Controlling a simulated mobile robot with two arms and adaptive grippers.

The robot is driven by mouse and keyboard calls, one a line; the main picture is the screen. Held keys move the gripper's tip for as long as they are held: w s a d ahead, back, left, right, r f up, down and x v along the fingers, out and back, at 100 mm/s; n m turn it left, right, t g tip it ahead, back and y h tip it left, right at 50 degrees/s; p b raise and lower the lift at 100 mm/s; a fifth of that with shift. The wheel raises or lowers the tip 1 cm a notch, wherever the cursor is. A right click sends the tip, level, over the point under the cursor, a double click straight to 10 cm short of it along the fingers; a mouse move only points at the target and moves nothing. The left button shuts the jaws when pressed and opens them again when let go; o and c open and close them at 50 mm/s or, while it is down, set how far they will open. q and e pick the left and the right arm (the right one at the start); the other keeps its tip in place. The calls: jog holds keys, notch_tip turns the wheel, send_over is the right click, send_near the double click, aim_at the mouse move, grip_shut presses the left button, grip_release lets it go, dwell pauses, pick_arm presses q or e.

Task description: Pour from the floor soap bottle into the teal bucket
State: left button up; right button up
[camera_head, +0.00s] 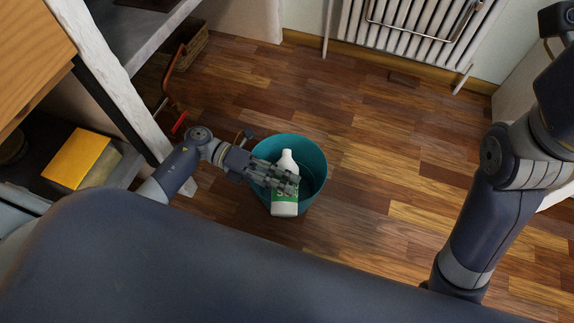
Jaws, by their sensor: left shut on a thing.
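The teal bucket (318,160) stands on the wooden floor near the middle of the head view. The floor soap bottle (285,209) is white with a green label and a white neck. It shows over the bucket's opening, with its neck toward the far side of the bucket and its base toward me. My left gripper (287,183) comes in from the left and is shut around the bottle's body, hiding part of it. I cannot tell the bottle's exact tilt or whether liquid flows. My right arm is at the right, its gripper out of view.
A white radiator (405,35) is on the far wall. Shelving with a yellow-topped object (77,158) and a white post (110,80) stand at the left. A red-handled tool (179,122) and a basket (188,45) are near them. The floor right of the bucket is clear.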

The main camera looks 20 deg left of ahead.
pick_arm(q)
jog(key=shift+f+n+b, duration=0.4)
jog(key=shift+f+b, duration=0.05)
jog(key=shift+f, duration=0.05)
dwell(0.9)
jog(key=shift+r+n+h+p, duration=0.4)
jog(key=shift+r+n+p, duration=0.05)
jog(key=shift+r+n, duration=0.25)
dwell(2.2)
jog(key=shift+w+f+n, duration=0.1)
jog(key=shift+n, duration=0.4)
dwell(1.4)
